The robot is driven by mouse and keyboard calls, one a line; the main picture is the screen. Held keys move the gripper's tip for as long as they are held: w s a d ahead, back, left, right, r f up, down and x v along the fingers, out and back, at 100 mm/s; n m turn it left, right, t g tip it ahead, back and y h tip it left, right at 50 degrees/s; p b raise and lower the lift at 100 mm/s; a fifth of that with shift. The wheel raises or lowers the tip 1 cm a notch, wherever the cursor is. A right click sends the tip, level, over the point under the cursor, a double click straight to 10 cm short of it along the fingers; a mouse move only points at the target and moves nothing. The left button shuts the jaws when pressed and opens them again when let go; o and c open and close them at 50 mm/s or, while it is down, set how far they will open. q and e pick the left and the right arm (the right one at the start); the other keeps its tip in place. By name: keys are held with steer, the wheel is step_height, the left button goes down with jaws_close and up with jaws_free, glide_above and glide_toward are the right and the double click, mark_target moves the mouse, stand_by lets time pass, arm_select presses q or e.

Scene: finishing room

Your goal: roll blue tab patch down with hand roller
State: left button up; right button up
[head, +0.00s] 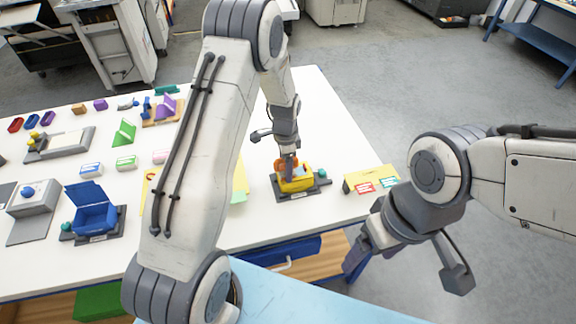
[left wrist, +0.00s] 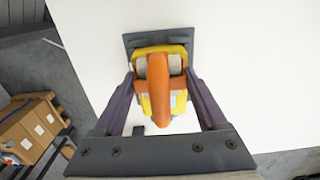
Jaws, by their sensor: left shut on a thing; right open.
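My left gripper (head: 287,166) points down at the right part of the white table. It is shut on an orange-handled tool, apparently the hand roller (head: 279,163). In the left wrist view the orange handle (left wrist: 158,88) lies between the fingers (left wrist: 160,78), over a yellow body with grey parts. In the head view the tool is at a yellow holder (head: 296,186) on a dark base; I cannot tell whether it is clear of it. My right gripper (head: 368,252) is open and empty, off the table's front edge. I cannot make out the blue tab patch with certainty.
A yellow board (head: 358,180) with red and green labels lies right of the holder. A yellow sheet with a pale green tab (head: 238,197) is partly hidden behind my left arm. A blue open box (head: 95,218) and several small items stand at left. The table's back right is clear.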

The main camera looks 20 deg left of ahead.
arm_select(q)
steer(key=shift+s+a, duration=0.25)
steer(key=shift+a, duration=0.05)
steer(key=shift+r+p, duration=2.65)
steer(key=shift+r, duration=0.9)
steer(key=shift+f, duration=0.1)
